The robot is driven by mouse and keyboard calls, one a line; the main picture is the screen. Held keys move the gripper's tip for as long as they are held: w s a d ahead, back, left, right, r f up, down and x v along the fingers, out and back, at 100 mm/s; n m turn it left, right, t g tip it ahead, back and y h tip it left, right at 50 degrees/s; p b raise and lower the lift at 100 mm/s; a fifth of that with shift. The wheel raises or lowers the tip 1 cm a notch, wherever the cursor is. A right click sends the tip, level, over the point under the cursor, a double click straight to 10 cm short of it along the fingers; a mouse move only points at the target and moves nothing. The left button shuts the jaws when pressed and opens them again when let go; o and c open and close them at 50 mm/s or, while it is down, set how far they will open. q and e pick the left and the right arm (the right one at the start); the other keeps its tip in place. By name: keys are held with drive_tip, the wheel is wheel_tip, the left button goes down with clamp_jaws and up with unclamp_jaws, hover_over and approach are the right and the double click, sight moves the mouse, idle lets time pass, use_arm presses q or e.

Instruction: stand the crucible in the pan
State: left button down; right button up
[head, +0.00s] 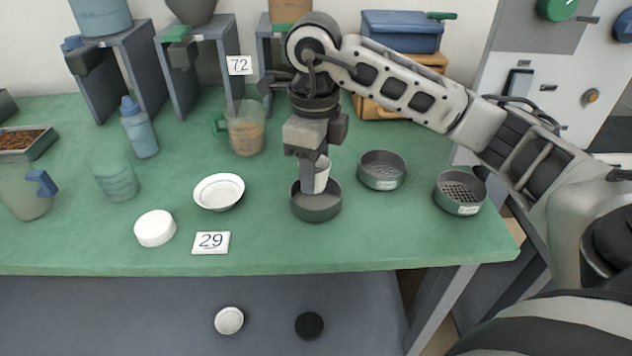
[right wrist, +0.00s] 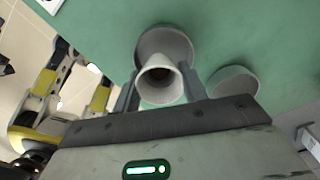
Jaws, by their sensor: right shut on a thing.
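The crucible (head: 322,174) is a small white-grey cup, upright in the head view, partly hidden behind a finger of my right gripper (head: 311,183). The gripper points down and is shut on the crucible. In the right wrist view, the crucible (right wrist: 160,82) sits between the two fingers of the right gripper (right wrist: 162,90), its open mouth showing. A dark grey round pan (head: 316,210) is directly below, and its rim (right wrist: 166,35) also shows behind the crucible. The crucible's lower end overlaps the pan's opening; I cannot tell whether it touches the floor. My left gripper is out of view.
To the right stand another grey round dish (head: 382,172) and a mesh-bottomed sieve (head: 460,194). The green table's front edge is close.

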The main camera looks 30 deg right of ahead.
sight(317, 181)
drive_tip(key=f, duration=0.3)
drive_tip(key=shift+w+d+f, duration=0.1)
drive_tip(key=shift+d+f, duration=0.15)
drive_tip(key=shift+f, duration=0.05)
drive_tip(key=shift+f, duration=0.2)
drive_tip(key=o, duration=0.5)
drive_tip(key=shift+f, duration=0.1)
drive_tip(key=shift+o, duration=0.8)
drive_tip(key=shift+r, duration=0.2)
